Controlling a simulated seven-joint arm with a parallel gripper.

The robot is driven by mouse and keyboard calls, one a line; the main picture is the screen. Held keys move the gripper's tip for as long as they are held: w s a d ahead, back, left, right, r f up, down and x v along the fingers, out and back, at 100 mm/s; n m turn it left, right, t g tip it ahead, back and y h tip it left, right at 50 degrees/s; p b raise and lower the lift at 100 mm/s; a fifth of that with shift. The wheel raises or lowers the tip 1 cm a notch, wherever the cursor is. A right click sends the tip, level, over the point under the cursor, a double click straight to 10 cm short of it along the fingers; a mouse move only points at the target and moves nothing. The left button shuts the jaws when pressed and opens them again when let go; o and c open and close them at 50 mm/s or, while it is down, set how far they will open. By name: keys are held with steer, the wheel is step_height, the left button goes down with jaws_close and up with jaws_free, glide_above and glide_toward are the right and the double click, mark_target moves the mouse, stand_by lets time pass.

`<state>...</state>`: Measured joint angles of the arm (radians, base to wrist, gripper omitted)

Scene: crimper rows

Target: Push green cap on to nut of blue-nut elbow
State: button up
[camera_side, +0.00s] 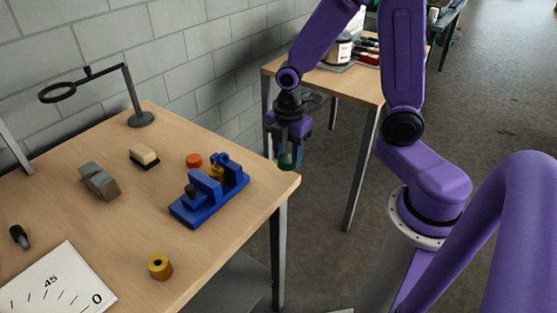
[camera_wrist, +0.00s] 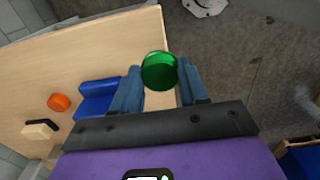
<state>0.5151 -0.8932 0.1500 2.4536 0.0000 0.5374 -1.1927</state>
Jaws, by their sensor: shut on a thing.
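My gripper (camera_side: 285,157) is shut on the green cap (camera_wrist: 159,71), which sits between the two fingertips. In the side view the green cap (camera_side: 286,161) hangs in the air near the table's right corner, right of the blue fixture. The blue fixture (camera_side: 208,198) stands on the table and holds a brass-coloured elbow fitting (camera_side: 216,171) with a blue nut (camera_side: 221,157) at its far end. The gripper and cap are apart from the fixture. In the wrist view only part of the blue fixture (camera_wrist: 98,100) shows, left of the fingers; the elbow is hidden there.
An orange-red cap (camera_side: 194,160), a brush (camera_side: 144,155) and a grey block (camera_side: 98,181) lie left of the fixture. A yellow ring (camera_side: 160,267) lies at the front. A magnifier stand (camera_side: 141,118) stands at the back. A second table (camera_side: 340,86) stands behind my gripper.

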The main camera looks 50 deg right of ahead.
steer(key=shift+s+r, duration=2.85)
steer(key=shift+s, duration=2.3)
steer(key=w+t, duration=0.2)
steer(key=w, duration=0.1)
steer(key=w+t, duration=0.1)
steer(key=w, duration=0.2)
steer(key=w+t, duration=0.2)
steer(key=w, duration=0.1)
steer(key=shift+d+r+m+t, duration=0.3)
steer(key=shift+d, duration=0.1)
steer(key=w+a+r+n+t+y, duration=0.1)
steer(key=w+a+n+t, duration=0.1)
steer(key=a, duration=0.8)
steer(key=shift+w+t+y, duration=0.3)
steer(key=shift+w+t, duration=0.15)
steer(key=shift+t, duration=0.75)
steer(key=shift+a+r, duration=0.1)
steer(key=shift+x, duration=2.9)
